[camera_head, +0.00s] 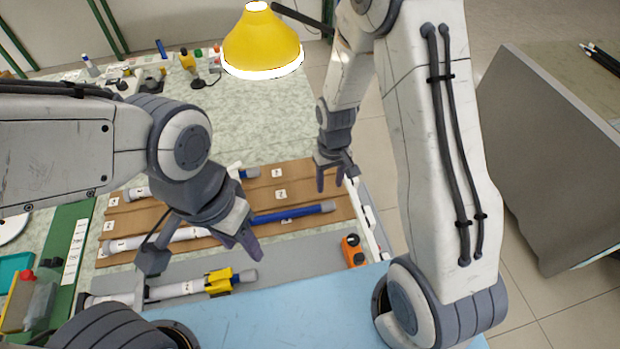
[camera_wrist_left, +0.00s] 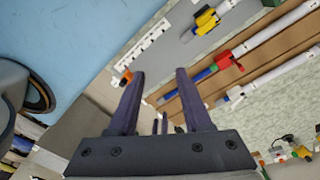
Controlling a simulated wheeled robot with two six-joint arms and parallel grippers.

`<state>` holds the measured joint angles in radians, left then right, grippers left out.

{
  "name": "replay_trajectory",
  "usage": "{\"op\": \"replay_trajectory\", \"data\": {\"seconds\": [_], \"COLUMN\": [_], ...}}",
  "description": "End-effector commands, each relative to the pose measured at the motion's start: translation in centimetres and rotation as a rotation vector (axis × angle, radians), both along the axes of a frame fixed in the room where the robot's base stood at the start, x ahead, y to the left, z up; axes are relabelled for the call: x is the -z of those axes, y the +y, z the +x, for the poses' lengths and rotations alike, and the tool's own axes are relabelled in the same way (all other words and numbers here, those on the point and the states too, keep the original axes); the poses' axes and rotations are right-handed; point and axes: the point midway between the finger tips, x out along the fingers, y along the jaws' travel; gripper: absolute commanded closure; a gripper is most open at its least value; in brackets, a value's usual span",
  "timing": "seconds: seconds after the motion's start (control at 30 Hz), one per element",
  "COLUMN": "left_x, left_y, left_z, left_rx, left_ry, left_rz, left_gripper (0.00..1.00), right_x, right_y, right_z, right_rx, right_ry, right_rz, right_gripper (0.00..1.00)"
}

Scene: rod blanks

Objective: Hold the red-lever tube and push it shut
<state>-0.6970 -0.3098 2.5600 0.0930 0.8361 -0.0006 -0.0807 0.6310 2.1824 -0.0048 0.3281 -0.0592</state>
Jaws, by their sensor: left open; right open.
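The red-lever tube is a white tube (camera_head: 135,242) with a blue rod (camera_head: 300,213) out of its right end, lying on the brown rack. In the head view my left gripper hides its middle and lever; the left wrist view shows the red lever (camera_wrist_left: 226,61) between white tube (camera_wrist_left: 270,32) and blue rod (camera_wrist_left: 201,77). My left gripper (camera_head: 246,240) is open and empty, above the rack near the tube's middle; its fingers also show in the left wrist view (camera_wrist_left: 160,73). My right gripper (camera_head: 331,184) is open and empty, above the rack's right end, beyond the blue rod's tip.
A yellow-lever tube (camera_head: 180,290) lies on the grey strip in front of the rack (camera_head: 340,205). Another white tube (camera_head: 138,194) lies farther back on the rack. An orange device (camera_head: 353,250) stands at front right. A yellow lamp (camera_head: 262,42) hangs behind. The blue surface (camera_head: 270,320) in front is clear.

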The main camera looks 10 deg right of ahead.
Motion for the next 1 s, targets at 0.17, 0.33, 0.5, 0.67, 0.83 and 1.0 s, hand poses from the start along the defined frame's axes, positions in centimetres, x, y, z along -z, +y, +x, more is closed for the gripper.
{"op": "replay_trajectory", "data": {"seconds": [0.17,0.33,0.5,0.67,0.83,1.0], "left_x": [0.0,0.4,2.1,5.2,9.2,12.6], "left_y": [0.0,0.0,0.7,2.7,6.1,9.4], "left_z": [0.0,1.4,6.0,11.8,16.8,19.7], "left_rx": [0.000,-0.040,-0.168,-0.325,-0.477,-0.582], "left_ry": [0.000,0.002,0.007,0.013,0.021,0.027], "left_rz": [0.000,0.007,0.030,0.053,0.071,0.081], "left_gripper": [0.50,0.50,0.50,0.50,0.50,0.50], "right_x": [0.2,0.2,0.2,0.2,0.2,0.2], "right_y": [-0.1,-0.1,-0.1,-0.1,-0.1,-0.1], "right_z": [0.1,0.1,0.1,0.1,0.1,0.1], "right_rx": [0.002,0.002,0.002,0.001,0.001,0.001], "right_ry": [-0.001,0.000,0.000,0.000,0.000,0.000], "right_rz": [0.000,0.000,0.000,0.000,0.000,0.000], "right_gripper": [0.50,0.50,0.50,0.50,0.50,0.50]}}
